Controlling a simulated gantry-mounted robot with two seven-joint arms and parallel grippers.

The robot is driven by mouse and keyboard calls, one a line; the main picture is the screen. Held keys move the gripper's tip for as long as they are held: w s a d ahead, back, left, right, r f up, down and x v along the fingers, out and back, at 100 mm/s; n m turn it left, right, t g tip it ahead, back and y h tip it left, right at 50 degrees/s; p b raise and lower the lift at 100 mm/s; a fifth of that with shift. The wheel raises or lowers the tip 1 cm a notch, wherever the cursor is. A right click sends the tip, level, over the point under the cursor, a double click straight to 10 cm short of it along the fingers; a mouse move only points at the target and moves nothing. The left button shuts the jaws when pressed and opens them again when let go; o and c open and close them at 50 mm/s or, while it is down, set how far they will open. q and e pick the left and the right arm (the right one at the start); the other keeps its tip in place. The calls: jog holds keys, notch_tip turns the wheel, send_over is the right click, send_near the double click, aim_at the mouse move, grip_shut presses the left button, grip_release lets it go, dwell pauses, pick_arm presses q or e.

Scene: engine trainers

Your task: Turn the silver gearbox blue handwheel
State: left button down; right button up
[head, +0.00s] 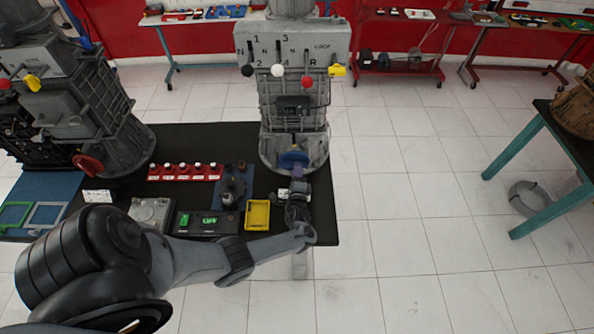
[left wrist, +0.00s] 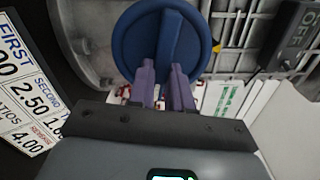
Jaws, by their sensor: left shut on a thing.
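The silver gearbox (head: 264,106) stands upright at the right end of the black table. Its round blue handwheel (head: 293,159) is low on the front face. In the left wrist view the handwheel (left wrist: 140,42) has a raised bar across its middle, standing nearly upright with a slight tilt. My left gripper (head: 297,176) reaches it from the front. In the left wrist view its purple fingers (left wrist: 165,78) are shut on the lower part of that bar, one on each side. The handwheel's lower edge is partly hidden by the fingers. My right gripper is not in view.
A yellow tray (head: 257,229), a dark device with green displays (head: 193,230) and a row of red blocks (head: 185,177) lie left of my left gripper. A second grey gearbox (head: 85,105) stands at the left. Open tiled floor lies to the right.

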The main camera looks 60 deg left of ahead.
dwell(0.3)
pick_arm(q)
jog(key=c, duration=1)
grip_release()
jog(key=shift+c, duration=0.2)
jog(key=shift+s+d, duration=0.1)
jog(key=p+v, duration=0.1)
jog(key=v, duration=0.9)
jog(key=shift+s+d+p, duration=0.2)
jog(key=shift+d+p, duration=0.05)
jog(key=shift+p, duration=0.05)
